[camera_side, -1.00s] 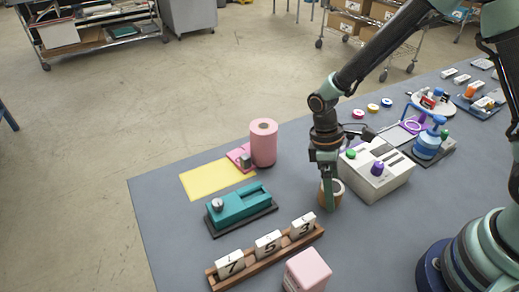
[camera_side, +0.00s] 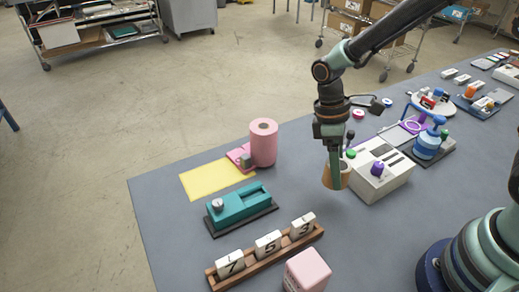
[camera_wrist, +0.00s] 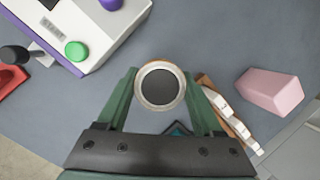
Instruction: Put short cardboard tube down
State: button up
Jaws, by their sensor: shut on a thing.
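The short cardboard tube (camera_side: 343,175) is brown with a pale rim. My gripper (camera_side: 337,170) is shut on it and holds it a little above the grey table, left of the white machine. In the wrist view the tube (camera_wrist: 160,86) shows end-on between the two green fingers of my gripper (camera_wrist: 160,92), with a dark grey inside. A finger hides part of the tube in the side view.
The white machine (camera_side: 392,178) with green and purple knobs stands close at right. A teal device (camera_side: 240,207), a wooden rack (camera_side: 262,258) with number blocks, a pink block (camera_side: 306,270), a pink roll (camera_side: 263,145) and a yellow sheet (camera_side: 207,180) lie around. Table between rack and machine is clear.

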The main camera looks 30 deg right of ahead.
notch_tip(320, 180, up, 13)
jog(key=w+d+r+m, duration=0.5)
jog(key=w+d+r, duration=0.3)
jog(key=s+f+m, duration=0.3)
jog(key=s+f, duration=0.2)
jog(key=f, duration=0.5)
jog(key=shift+s+f+y, duration=0.25)
jog(key=shift+y, duration=0.15)
jog(key=shift+a, duration=0.1)
jog(key=s+a+r+n+h, duration=0.1)
jog(key=s+a+r+n, duration=0.1)
jog(key=a+n, duration=0.5)
jog(key=shift+s+a+r+n, duration=0.25)
jog(key=shift+a+r+n, duration=0.15)
jog(key=shift+r+n, duration=0.15)
notch_tip(320, 180, down, 20)
jog(key=shift+r, duration=0.15)
